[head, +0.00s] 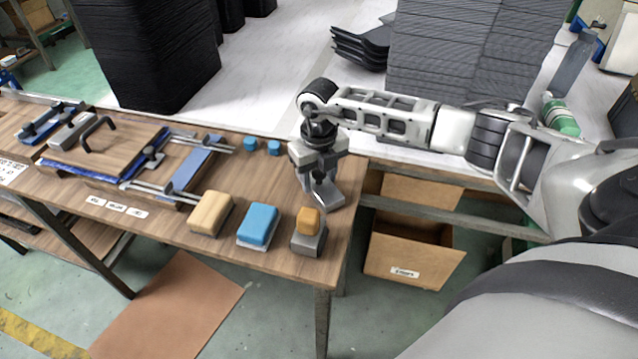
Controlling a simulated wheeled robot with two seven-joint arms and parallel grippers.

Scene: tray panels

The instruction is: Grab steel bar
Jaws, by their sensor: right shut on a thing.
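My right gripper (318,172) points down over the right end of the wooden table. It is shut on a grey metal piece, which looks like the steel bar (328,195). The jaws hide its upper part, and I cannot tell whether its lower end touches the table. My left gripper is not in view.
On the wooden table (128,218), a tan block (211,214), a blue block (258,225) and an orange block (309,221) on a grey block (308,243) stand near the front edge. Two small blue pieces (262,146) lie behind. A clamped panel (105,150) is left. Cardboard boxes (412,258) stand right.

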